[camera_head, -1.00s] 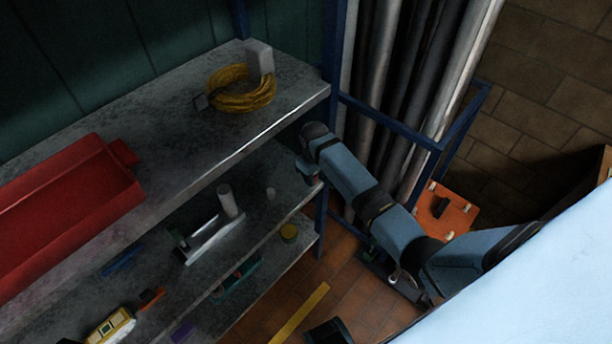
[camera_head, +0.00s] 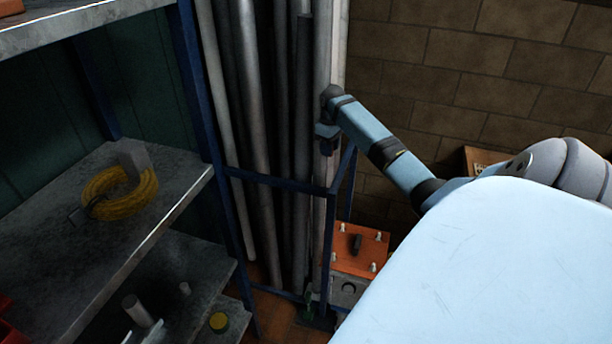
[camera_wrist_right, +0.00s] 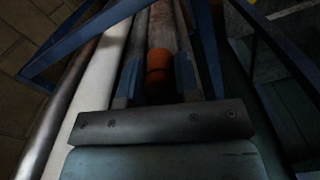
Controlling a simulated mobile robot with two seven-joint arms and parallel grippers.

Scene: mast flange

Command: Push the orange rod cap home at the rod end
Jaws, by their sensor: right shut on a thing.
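My right gripper (camera_head: 327,146) is in front of the upright pipes beside the blue rack frame in the head view. In the right wrist view its two blue fingers (camera_wrist_right: 158,80) are shut on the orange rod cap (camera_wrist_right: 158,62). A dull grey-brown rod (camera_wrist_right: 162,28) lies in line with the cap, just beyond it. I cannot tell whether the cap is seated on the rod or only against it. The cap is hidden in the head view. My left gripper is not in view.
Several pipes (camera_head: 252,130) stand in a blue frame (camera_head: 275,181). A grey shelf (camera_head: 150,225) with a yellow coil (camera_head: 119,193) is at left. An orange-topped box (camera_head: 359,250) stands low by the frame. A blue bar (camera_wrist_right: 65,45) crosses near the gripper in the wrist view.

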